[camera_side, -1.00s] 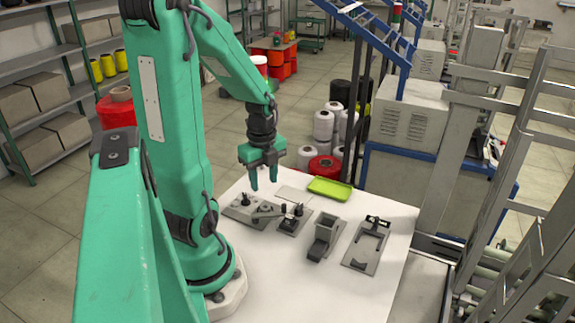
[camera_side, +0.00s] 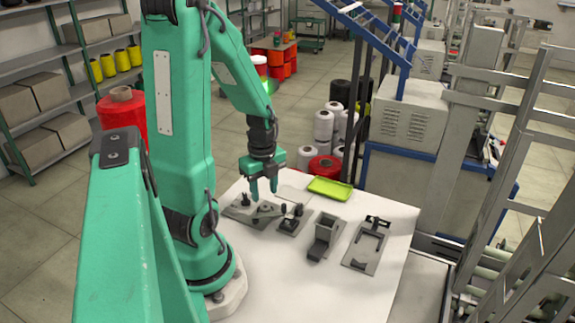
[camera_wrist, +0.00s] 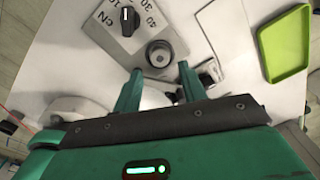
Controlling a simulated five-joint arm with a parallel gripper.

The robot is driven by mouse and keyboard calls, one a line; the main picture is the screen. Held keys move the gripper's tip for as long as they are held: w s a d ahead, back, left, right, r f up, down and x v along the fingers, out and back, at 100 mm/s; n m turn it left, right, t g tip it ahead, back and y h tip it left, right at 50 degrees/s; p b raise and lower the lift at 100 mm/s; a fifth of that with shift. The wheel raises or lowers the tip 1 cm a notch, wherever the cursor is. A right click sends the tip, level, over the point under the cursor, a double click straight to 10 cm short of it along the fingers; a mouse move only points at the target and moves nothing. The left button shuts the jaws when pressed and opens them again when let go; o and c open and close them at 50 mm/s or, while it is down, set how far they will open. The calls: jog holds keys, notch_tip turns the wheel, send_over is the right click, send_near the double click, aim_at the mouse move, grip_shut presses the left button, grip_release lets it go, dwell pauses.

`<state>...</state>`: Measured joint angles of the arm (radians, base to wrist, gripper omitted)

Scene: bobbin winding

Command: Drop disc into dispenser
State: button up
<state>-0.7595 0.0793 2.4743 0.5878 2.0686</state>
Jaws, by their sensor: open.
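My gripper (camera_side: 264,194) is open, pointing down above the left part of the white table. Its two green fingers also show in the wrist view (camera_wrist: 160,76), with nothing between them. A grey open-topped box with a low front trough (camera_side: 324,236), which looks like the dispenser, stands to the right of my gripper, apart from it. I cannot make out a disc for certain. A round dark-rimmed cup (camera_wrist: 159,54) sits on a grey plate just beyond my fingertips in the wrist view; its inside is unclear.
The grey plate (camera_wrist: 98,31) carries a black knob (camera_wrist: 127,20) and printed numbers. A small dark fixture (camera_side: 292,222) stands between my gripper and the box. A flat grey fixture (camera_side: 366,245) lies farther right. A lime tray (camera_side: 330,188) lies at the back. The table's front is clear.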

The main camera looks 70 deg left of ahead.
aim_at(265, 207)
jog(key=shift+f, duration=2.1)
jog(key=c, duration=0.6)
jog(key=shift+r, duration=0.1)
jog(key=shift+r, duration=0.2)
jog(key=shift+r, duration=2.25)
